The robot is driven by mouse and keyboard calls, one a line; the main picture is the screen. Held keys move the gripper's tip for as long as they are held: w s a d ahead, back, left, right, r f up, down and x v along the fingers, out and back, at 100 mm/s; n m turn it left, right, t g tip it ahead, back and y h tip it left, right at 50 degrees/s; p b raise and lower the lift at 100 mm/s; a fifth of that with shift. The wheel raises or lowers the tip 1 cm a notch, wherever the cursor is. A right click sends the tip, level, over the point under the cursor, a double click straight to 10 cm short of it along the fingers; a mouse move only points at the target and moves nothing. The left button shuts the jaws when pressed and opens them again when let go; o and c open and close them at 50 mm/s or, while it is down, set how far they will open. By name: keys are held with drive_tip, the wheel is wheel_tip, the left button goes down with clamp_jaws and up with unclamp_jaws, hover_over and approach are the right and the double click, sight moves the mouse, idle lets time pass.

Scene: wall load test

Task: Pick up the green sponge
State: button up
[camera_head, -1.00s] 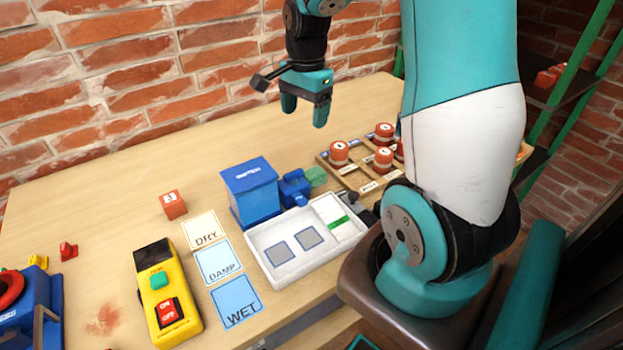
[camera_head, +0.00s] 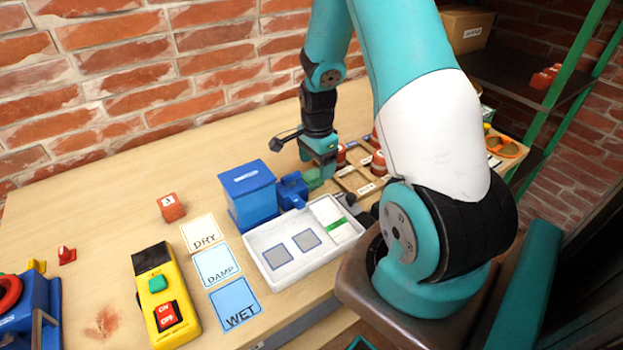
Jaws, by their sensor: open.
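The green sponge (camera_head: 312,179) lies on the table just right of the blue holder beside the blue box. It is small and partly hidden by my gripper. My gripper (camera_head: 316,164) points down with its jaws open, directly behind or above the sponge in the picture. I cannot tell whether a finger touches the sponge. Nothing shows between the jaws.
A blue box (camera_head: 248,193) and a small blue holder (camera_head: 291,190) stand left of the sponge. A white tray (camera_head: 283,284) lies in front. Red-topped weights on a wooden rack (camera_head: 352,181) stand close right. The table's back left is clear.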

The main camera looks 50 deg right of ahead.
sight(317, 172)
wheel_tip(317, 172, down, 4)
drive_tip(key=shift+s+r, duration=0.1)
drive_tip(key=shift+r, duration=0.05)
drive_tip(key=c, duration=1)
drive_tip(key=shift+r, duration=0.15)
wheel_tip(317, 172, up, 20)
drive_tip(key=shift+f, duration=0.1)
